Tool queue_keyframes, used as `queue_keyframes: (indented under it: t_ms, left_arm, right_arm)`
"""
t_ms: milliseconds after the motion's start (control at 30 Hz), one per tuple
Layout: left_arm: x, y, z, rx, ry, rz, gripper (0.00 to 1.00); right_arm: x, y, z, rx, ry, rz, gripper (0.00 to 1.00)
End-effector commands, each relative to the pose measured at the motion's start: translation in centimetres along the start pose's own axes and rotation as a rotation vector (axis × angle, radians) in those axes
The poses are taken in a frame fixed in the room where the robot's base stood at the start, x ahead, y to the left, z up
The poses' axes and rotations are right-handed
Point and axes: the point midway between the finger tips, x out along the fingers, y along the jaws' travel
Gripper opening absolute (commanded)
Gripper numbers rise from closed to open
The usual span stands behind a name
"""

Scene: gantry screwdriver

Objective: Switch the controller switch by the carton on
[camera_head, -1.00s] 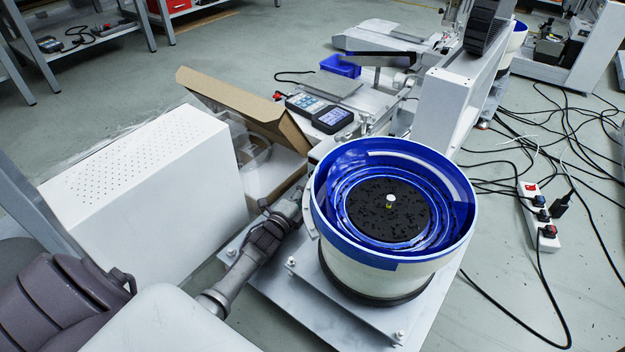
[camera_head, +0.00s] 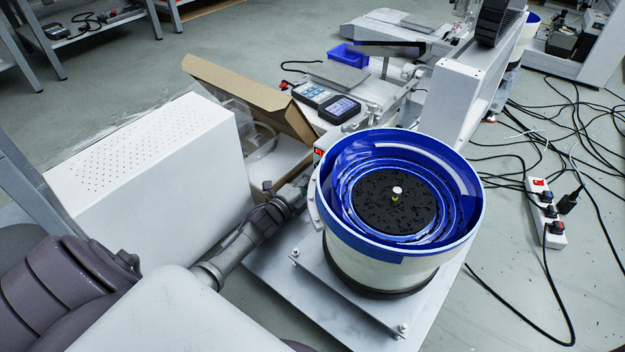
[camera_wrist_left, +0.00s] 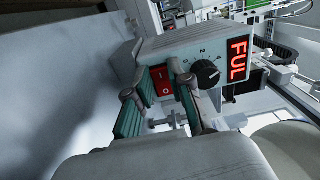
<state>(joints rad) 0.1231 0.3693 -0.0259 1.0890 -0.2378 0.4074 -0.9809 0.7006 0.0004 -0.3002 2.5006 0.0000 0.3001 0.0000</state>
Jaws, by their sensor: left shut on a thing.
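The controller (camera_wrist_left: 202,52) is a pale box with a black dial and a lit red display (camera_wrist_left: 238,60) reading "FUL" in the left wrist view. Its red rocker switch (camera_wrist_left: 163,81) is on the same face, left of the dial. My left gripper (camera_wrist_left: 160,90) has its green-padded fingers on either side of the switch, shut on it. In the head view my left gripper (camera_head: 298,187) reaches between the white box and the bowl, and the controller (camera_head: 320,151) is mostly hidden behind the bowl. The open brown carton (camera_head: 243,92) stands behind the gripper. My right gripper is not in view.
A blue-rimmed feeder bowl (camera_head: 340,215) stands close right of my left gripper. A perforated white box (camera_head: 150,150) stands close on its left. A handheld meter (camera_head: 340,108) lies behind. A power strip (camera_head: 545,212) and loose cables cover the floor at right.

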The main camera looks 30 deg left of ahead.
Motion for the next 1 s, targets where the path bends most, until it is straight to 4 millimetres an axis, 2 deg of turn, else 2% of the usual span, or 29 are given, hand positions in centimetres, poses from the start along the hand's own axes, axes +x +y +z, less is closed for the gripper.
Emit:
queue_keyframes:
  t_ms: [267,300,333,633,733,867,1000]
  left_arm:
    - [0.0,0.0,0.1,0.000,0.006,0.002,0.00]
    - [0.0,0.0,0.1,0.000,0.006,0.002,0.26]
    - [0.0,0.1,0.1,0.000,0.006,0.002,0.31]
    - [-0.1,0.1,0.1,-0.001,0.006,0.001,0.31]
    - [-0.7,0.1,0.0,-0.001,0.006,0.003,0.31]
    - [-2.7,0.2,0.1,-0.001,0.006,0.004,0.31]
    - [-5.8,0.2,0.1,-0.001,0.006,0.005,0.31]
  right_arm:
    - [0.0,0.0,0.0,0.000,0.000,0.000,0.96]
    - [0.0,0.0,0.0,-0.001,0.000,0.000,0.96]
    - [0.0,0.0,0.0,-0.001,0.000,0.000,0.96]
    - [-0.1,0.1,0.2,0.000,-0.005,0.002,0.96]
    - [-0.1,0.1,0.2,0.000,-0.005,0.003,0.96]
    - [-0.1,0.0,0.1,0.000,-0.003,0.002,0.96]
    - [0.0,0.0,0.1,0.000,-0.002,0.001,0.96]
